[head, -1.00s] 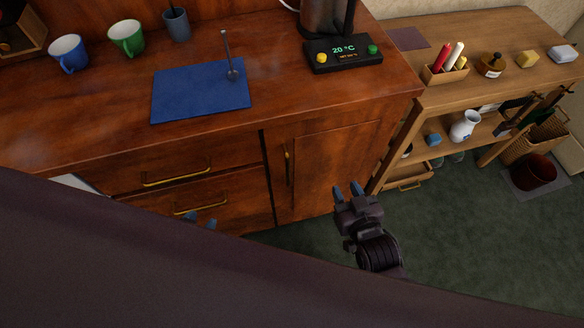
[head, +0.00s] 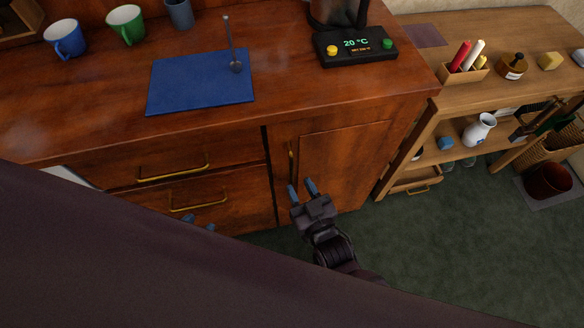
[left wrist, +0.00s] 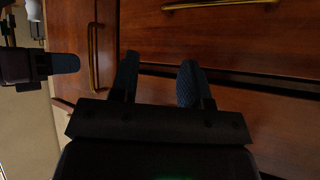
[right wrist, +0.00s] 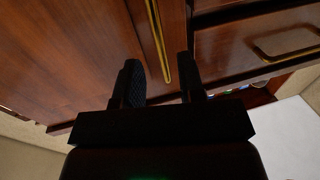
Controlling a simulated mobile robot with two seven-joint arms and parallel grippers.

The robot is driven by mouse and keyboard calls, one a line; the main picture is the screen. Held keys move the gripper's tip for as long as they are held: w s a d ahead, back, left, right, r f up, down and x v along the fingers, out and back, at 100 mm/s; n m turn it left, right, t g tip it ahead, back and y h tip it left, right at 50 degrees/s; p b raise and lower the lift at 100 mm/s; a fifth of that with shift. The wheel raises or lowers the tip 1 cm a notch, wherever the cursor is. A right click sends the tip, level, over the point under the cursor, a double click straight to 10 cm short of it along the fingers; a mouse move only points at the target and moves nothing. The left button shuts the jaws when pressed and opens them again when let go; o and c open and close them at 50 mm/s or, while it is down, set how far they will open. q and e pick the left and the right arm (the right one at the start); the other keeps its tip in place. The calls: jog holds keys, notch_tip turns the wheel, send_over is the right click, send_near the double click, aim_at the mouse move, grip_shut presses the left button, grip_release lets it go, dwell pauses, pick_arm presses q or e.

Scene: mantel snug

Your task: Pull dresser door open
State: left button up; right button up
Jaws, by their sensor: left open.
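The dresser door (head: 340,160) is a reddish-brown wood panel at the right of the dresser front and looks closed. Its upright brass handle (head: 291,158) is near the door's left edge. My right gripper (head: 303,187) is open just in front of the door, fingertips close to the handle's lower end. In the right wrist view the handle (right wrist: 158,40) runs down toward the gap between the open fingers, with nothing held. My left gripper (head: 198,222) is mostly hidden in the head view; in the left wrist view (left wrist: 160,82) it is open and empty before the drawers.
Two drawers with brass pulls (head: 172,172) are left of the door. A blue mat (head: 200,85), mugs (head: 126,25) and a kettle base with a display (head: 355,46) are on top. A lighter wooden table (head: 480,95) stands at right. Green carpet (head: 430,240) is clear below.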

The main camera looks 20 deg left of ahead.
aim_at(292, 173)
jog(key=shift+b+x, duration=0.4)
jog(key=shift+x, duration=2.45)
grip_shut()
